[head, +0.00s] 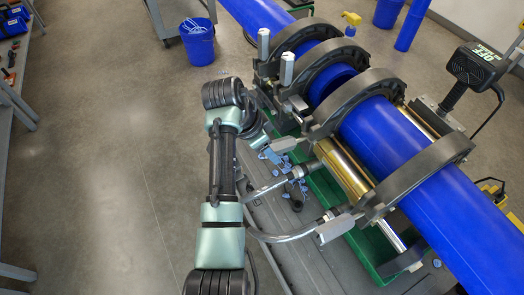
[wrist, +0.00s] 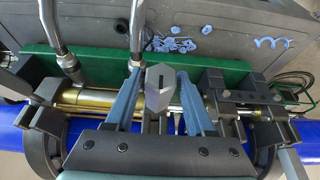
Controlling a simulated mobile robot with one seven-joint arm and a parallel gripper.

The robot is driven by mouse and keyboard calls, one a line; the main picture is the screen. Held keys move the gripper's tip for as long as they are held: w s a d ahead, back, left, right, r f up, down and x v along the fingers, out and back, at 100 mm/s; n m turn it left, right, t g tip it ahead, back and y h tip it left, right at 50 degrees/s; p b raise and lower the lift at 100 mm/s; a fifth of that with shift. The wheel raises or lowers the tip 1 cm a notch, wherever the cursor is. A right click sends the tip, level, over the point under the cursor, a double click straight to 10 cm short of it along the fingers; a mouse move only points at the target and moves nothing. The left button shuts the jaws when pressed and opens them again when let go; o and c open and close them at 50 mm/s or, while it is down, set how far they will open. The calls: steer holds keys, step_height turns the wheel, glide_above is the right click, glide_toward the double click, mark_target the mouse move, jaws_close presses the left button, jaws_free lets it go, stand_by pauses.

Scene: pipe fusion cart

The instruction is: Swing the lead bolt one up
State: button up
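In the head view, two clamp bolts with grey knobs stand up at the far clamps, the farther bolt (head: 263,44) and the nearer bolt (head: 287,69). Two more are swung down on the near side: one knob (head: 283,145) beside my gripper (head: 271,138), and another knob (head: 334,228) lower right. I cannot tell by label which is lead bolt one. In the wrist view, a grey faceted knob (wrist: 158,90) sits between the two blue-grey fingers of my gripper (wrist: 161,74). The fingers are apart, with narrow gaps beside the knob; no firm contact shows.
A blue pipe (head: 385,140) runs through the dark clamp rings. A brass cylinder (head: 345,170) and two hose fittings lie close to my gripper. Blue shavings (wrist: 175,45) litter the grey cart deck. A heater marked OFF (head: 477,65) stands right; floor at left is clear.

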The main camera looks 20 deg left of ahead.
mark_target(283, 140)
steer(key=c, duration=0.4)
steer(key=shift+w+d+r+p, duration=0.15)
steer(key=shift+r+p, duration=0.35)
steer(key=shift+r, duration=0.15)
steer(key=shift+w+d+r+p, duration=0.1)
steer(key=shift+w+r+p, duration=0.05)
steer(key=shift+r+p, duration=0.4)
steer(key=shift+c, duration=0.2)
steer(key=shift+r, duration=0.2)
steer(key=shift+w+d+r+p, duration=0.25)
steer(key=shift+r+p, duration=0.1)
steer(key=shift+r, duration=0.2)
steer(key=shift+w+d+r+p, duration=0.1)
steer(key=shift+w+r+p, duration=0.2)
steer(key=shift+r, duration=0.2)
steer(key=shift+d+r, duration=0.1)
